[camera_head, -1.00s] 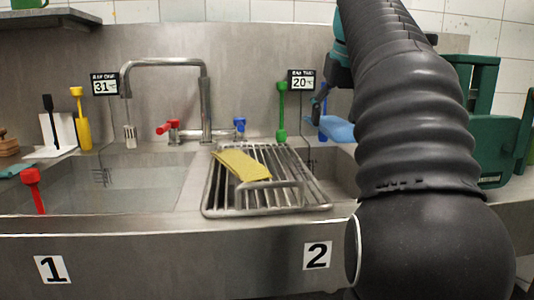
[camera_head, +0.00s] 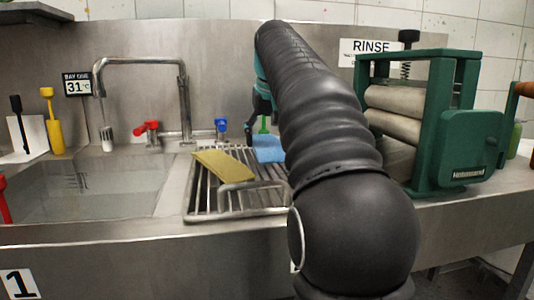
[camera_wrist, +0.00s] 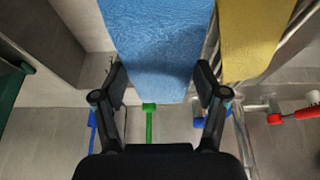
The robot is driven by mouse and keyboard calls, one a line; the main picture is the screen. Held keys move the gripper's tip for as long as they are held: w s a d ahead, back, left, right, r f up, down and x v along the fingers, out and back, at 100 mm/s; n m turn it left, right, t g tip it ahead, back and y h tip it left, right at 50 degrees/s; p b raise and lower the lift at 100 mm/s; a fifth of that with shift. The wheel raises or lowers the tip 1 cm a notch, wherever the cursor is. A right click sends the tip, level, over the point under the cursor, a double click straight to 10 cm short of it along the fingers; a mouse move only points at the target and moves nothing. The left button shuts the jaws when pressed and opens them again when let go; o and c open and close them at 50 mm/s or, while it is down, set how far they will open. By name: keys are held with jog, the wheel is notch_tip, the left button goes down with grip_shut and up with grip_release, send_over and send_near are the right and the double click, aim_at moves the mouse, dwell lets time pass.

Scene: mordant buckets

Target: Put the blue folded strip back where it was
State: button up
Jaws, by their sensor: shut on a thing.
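The blue folded strip (camera_head: 268,148) shows in the head view above the right part of the rack, partly hidden by my arm. It fills the upper middle of the wrist view (camera_wrist: 160,45). My gripper (camera_wrist: 160,88) is shut on its near end, one finger on each side. In the head view my gripper (camera_head: 260,105) is small and mostly behind my arm. A yellow folded strip (camera_head: 222,165) lies on the metal rack (camera_head: 232,205), left of the blue strip. I cannot tell whether the blue strip touches the rack.
The left basin (camera_head: 90,190) holds clear liquid. A tap (camera_head: 185,95) with a red handle (camera_head: 148,130) and a blue handle (camera_head: 221,126) stands behind. A green roller wringer (camera_head: 450,125) stands at the right. Tools with green and blue handles lie near my gripper.

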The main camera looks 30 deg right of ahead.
aim_at(268, 144)
jog(key=shift+f+b, duration=0.55)
jog(key=shift+f, duration=1.3)
jog(key=shift+f, duration=0.1)
jog(key=o, duration=1.2)
jog(key=p+v, duration=0.2)
jog(key=v, duration=0.8)
jog(key=shift+p, duration=0.35)
jog(key=shift+v, duration=1.1)
